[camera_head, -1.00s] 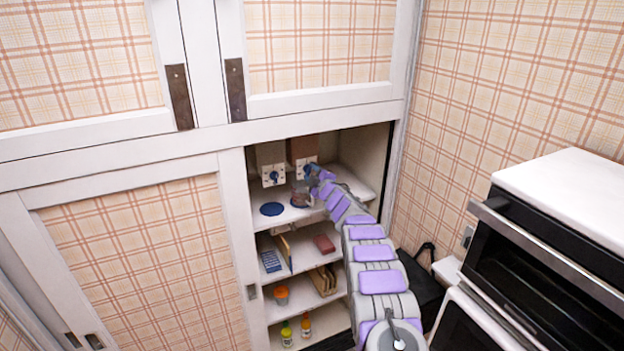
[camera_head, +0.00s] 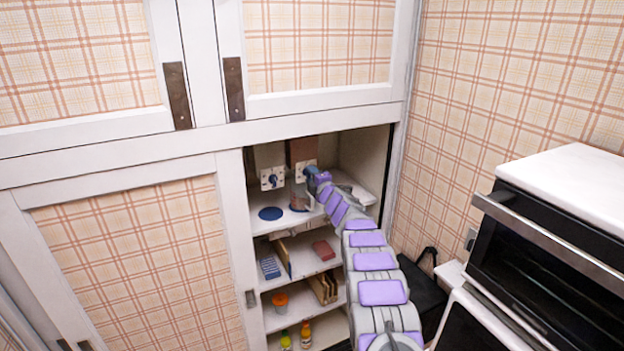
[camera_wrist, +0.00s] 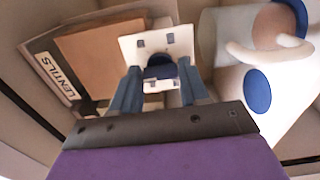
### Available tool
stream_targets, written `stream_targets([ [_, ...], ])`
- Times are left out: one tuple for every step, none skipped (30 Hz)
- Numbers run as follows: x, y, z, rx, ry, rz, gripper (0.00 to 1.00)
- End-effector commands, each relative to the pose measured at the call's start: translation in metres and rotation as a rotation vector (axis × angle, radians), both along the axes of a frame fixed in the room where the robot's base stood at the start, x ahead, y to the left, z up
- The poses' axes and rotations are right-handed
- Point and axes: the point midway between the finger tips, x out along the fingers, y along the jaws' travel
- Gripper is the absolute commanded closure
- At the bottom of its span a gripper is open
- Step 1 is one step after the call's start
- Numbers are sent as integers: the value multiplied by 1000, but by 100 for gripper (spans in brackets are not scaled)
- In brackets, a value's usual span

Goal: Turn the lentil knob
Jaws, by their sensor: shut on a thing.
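The lentil dispenser is a brown box (camera_head: 301,149) at the right of the top shelf, with a white plate (camera_head: 299,165) on its front. In the wrist view its LENTILS label (camera_wrist: 58,77) shows at the left. The dark blue lentil knob (camera_wrist: 160,66) sits on the white plate (camera_wrist: 133,48). My gripper (camera_head: 311,171) is at this plate. In the wrist view my gripper (camera_wrist: 161,76) has its two blue-grey fingers on either side of the knob, shut on it. The arm and fingers hide part of the knob.
A second dispenser plate with a blue knob (camera_head: 271,178) is to the left. Lower shelves hold several items. The cupboard frame and an oven (camera_head: 560,240) are at the right.

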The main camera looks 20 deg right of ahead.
Motion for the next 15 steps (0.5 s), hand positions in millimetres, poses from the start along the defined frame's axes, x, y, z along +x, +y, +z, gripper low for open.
stream_targets([
  [0, 0, -7, -1, 10, 0, 86],
  [0, 0, -7, -1, 10, 0, 86],
  [0, 0, -7, -1, 10, 0, 86],
  [0, 0, -7, -1, 11, 0, 86],
  [0, 1, -7, -1, 11, 0, 86],
  [0, 1, -7, -1, 11, 0, 86],
  [0, 1, -8, -1, 11, 0, 86],
  [0, 1, -8, -1, 11, 0, 86],
  [0, 1, -8, 0, 11, 0, 86],
  [0, 1, -8, 0, 11, 0, 53],
  [0, 1, -8, 0, 11, 0, 50],
  [0, 1, -7, 0, 10, 0, 46],
  [0, 1, -7, 0, 10, 0, 43],
  [0, 1, -7, 0, 9, 0, 40],
  [0, 1, -6, 0, 9, 0, 36],
])
